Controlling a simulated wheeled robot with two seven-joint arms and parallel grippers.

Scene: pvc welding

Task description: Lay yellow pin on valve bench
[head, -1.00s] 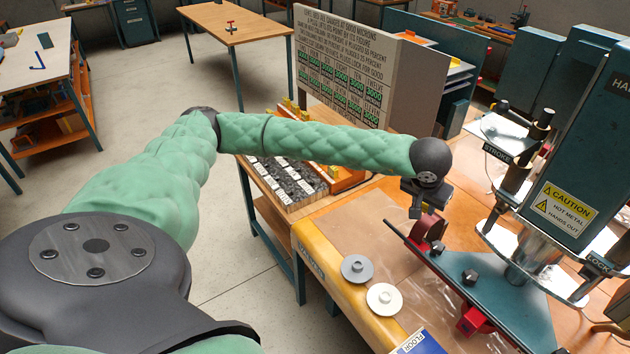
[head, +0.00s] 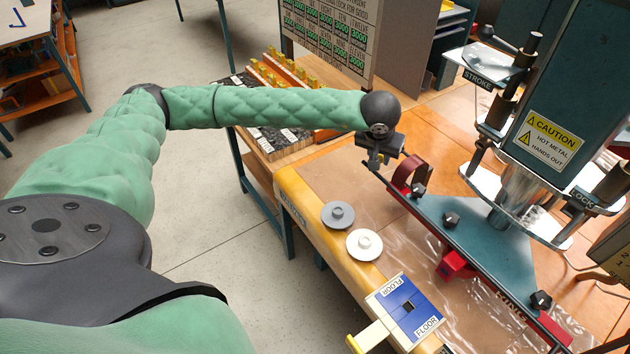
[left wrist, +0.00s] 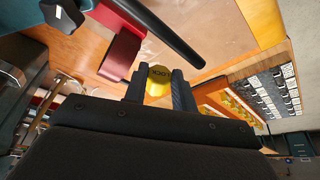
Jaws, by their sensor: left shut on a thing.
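My left gripper (head: 378,160) hangs over the bench (head: 320,185), beside the end of the dark bar and the red clamp. The left wrist view shows its two fingers (left wrist: 158,92) shut on a yellow piece, the yellow pin (left wrist: 159,76), with dark lettering on its rounded face. The pin is hidden in the head view. The bench top beneath is tan, with a yellow front edge and a partly readable label. I cannot tell the gap between pin and bench top. My right gripper is not in view.
A red clamp (head: 411,176) on a teal plate stands close to the gripper. A grey disc (head: 338,215) and a white disc (head: 364,244) lie near the front edge. A blue floor plate (head: 408,305) is nearer. A rack of yellow pieces (head: 287,70) stands behind the arm.

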